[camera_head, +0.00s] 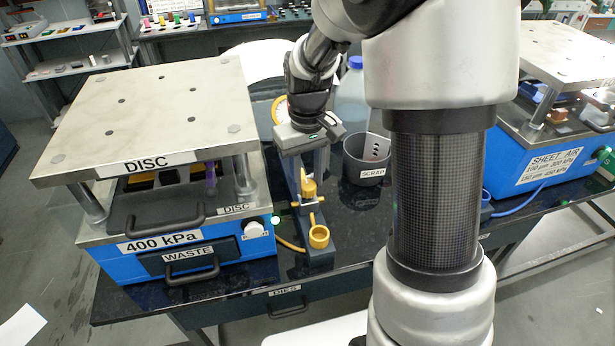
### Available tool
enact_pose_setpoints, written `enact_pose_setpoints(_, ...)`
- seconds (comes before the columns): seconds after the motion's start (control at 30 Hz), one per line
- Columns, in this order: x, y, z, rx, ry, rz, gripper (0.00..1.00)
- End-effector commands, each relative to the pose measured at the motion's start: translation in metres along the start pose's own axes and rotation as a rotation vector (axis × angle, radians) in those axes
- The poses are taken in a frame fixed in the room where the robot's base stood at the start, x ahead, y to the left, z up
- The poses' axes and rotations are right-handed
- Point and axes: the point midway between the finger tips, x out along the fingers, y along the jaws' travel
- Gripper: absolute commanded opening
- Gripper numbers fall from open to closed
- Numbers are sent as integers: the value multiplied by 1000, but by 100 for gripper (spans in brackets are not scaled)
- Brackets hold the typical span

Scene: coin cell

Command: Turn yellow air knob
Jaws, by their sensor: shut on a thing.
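A narrow dark air stand (318,258) is on the bench, to the right of the blue DISC press. The yellow air knob (308,188) is on its upper part, with yellow fittings beside it. A yellow ring-shaped part (319,236) is lower on the stand. My gripper (306,178) reaches down over the stand from above and is shut at the yellow knob. Its hand hides the top of the stand, and the finger contact is small and hard to make out. A yellow-rimmed gauge (279,110) shows partly behind my wrist.
The DISC press (140,95), marked 400 kPa, stands close on the left. A grey SCRAP bin (364,172) and a blue-capped bottle (352,95) stand to the right. The SHEET AIR press (530,170) is farther right. My arm hides part of the bench.

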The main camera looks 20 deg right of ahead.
Motion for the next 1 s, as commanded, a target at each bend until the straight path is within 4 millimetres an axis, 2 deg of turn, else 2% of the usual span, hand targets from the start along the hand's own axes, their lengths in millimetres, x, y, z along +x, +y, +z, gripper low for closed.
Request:
enact_pose_setpoints(0.53,-1,0,0,22,2,1,10)
enact_pose_setpoints(0.57,-1,0,0,22,2,1,37)
enact_pose_setpoints(0.63,-1,0,0,22,1,1,49)
enact_pose_setpoints(1.0,-4,0,0,21,1,0,51)
